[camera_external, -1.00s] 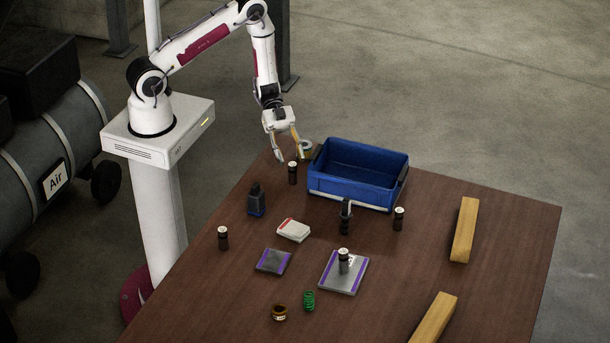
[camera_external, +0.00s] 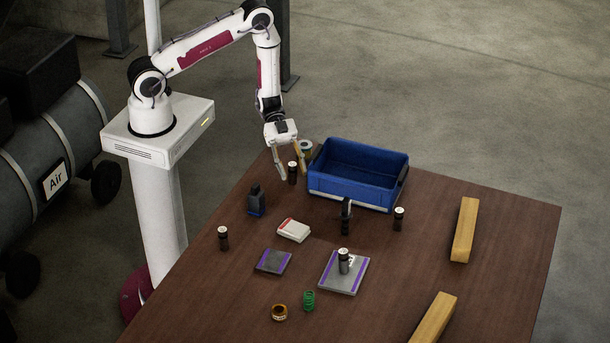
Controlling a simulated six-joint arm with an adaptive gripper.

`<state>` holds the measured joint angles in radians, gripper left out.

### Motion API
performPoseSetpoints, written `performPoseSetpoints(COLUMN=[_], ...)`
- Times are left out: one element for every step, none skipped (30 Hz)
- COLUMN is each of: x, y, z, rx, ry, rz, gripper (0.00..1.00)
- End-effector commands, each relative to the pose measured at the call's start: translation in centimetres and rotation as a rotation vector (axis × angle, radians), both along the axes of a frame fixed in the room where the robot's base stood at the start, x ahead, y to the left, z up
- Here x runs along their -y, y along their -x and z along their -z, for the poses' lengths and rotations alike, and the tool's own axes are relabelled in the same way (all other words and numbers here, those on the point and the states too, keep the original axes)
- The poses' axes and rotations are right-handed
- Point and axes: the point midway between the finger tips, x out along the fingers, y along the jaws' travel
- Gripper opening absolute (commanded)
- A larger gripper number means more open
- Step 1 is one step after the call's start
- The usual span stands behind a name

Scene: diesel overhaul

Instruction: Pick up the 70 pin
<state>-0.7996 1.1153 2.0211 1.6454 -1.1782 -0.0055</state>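Several short dark pins with pale tops stand upright on the brown table; their markings are too small to read, so I cannot tell which is the 70 pin. One pin (camera_external: 292,173) is at the far left of the blue bin, one (camera_external: 223,238) at the left, one (camera_external: 398,219) right of centre, and one (camera_external: 344,261) on a grey plate with purple edges. My gripper (camera_external: 294,177) points down with its fingers apart. In this view the far-left pin appears between the fingertips; I cannot tell whether either finger touches it.
The blue bin (camera_external: 341,198) is close to the right of my gripper, with a pale ring-shaped part (camera_external: 306,147) behind. A dark blue block (camera_external: 256,201), a red-white box (camera_external: 293,230) and a dark clamp-like part (camera_external: 346,215) stand nearby. Wooden bars (camera_external: 464,230) lie right.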

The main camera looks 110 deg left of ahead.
Motion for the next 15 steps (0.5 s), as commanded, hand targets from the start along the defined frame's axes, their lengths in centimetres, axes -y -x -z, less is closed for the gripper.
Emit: performPoseSetpoints(x=[0.07, 0.07, 0.08, 0.08, 0.08, 0.07, 0.07, 0.07, 0.08, 0.07, 0.08, 0.07, 0.07, 0.07, 0.07], y=[-0.07, -0.09, -0.10, -0.10, -0.10, -0.09, -0.09, -0.09, -0.08, -0.09, -0.08, -0.08, -0.08, -0.08, -0.08], z=[0.05, 0.06, 0.06, 0.06, 0.06, 0.06, 0.06, 0.06, 0.06, 0.06, 0.06, 0.06, 0.06, 0.06, 0.06], rx=[0.000, 0.000, 0.000, 0.000, 0.000, 0.000, 0.000, 0.000, 0.000, 0.000, 0.000, 0.000, 0.000, 0.000, 0.000], ry=[0.000, 0.000, 0.000, 0.000, 0.000, 0.000, 0.000, 0.000, 0.000, 0.000, 0.000, 0.000, 0.000, 0.000, 0.000], rz=[0.000, -0.001, -0.001, -0.001, -0.001, -0.001, -0.001, -0.001, -0.001, -0.001, 0.000, 0.000, 0.000, 0.000, 0.000], gripper=[0.39, 0.39, 0.39, 0.39, 0.39, 0.39, 0.39, 0.39, 0.39, 0.39, 0.39, 0.39, 0.39, 0.39, 0.39])
